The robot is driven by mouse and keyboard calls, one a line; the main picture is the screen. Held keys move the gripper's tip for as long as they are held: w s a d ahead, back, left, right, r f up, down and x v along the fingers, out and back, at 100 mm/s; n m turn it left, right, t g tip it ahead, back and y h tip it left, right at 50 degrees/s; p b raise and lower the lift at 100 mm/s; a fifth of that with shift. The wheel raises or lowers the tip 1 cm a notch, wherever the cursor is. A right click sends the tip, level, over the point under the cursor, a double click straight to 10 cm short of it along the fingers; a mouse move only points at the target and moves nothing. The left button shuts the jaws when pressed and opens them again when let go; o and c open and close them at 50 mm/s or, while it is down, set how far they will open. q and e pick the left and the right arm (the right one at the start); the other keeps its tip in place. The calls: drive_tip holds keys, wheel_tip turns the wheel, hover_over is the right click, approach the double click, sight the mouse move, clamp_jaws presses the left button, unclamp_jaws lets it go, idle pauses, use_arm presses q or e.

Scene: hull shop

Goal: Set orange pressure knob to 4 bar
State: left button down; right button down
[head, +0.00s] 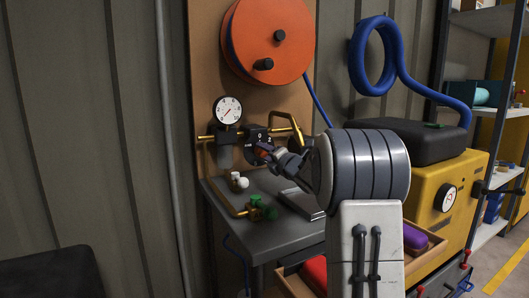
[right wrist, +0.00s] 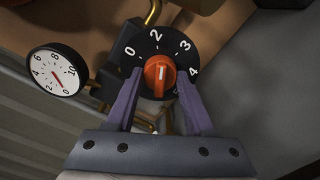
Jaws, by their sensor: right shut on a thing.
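The orange pressure knob (right wrist: 160,77) sits at the centre of a black dial (right wrist: 126,44) numbered 0, 2, 3, 4. Its white mark points up, about between 2 and 3 and nearer 2. My right gripper (right wrist: 160,80) is shut on the knob, with one purple finger on each side. In the head view my right gripper (head: 272,153) reaches the dial (head: 257,134) from the right and hides most of the knob. A round white gauge (head: 228,110) stands left of the dial; in the right wrist view the gauge's (right wrist: 53,72) needle seems near 0. My left gripper is out of view.
Brass pipes run beside the dial on a wooden board (head: 207,60). An orange hose reel (head: 272,35) hangs above. Small valve fittings (head: 257,207) lie on the grey bench (head: 270,240) below. A yellow machine (head: 450,195) stands right of my arm.

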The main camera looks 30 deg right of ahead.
drive_tip(key=m+p, duration=0.9)
drive_tip(key=m, duration=0.8)
drive_tip(key=shift+r, duration=0.2)
drive_tip(key=shift+m, duration=0.3)
drive_tip(key=shift+c, duration=1.4)
unclamp_jaws()
drive_tip(key=shift+f, duration=0.1)
drive_tip(key=shift+f, duration=0.1)
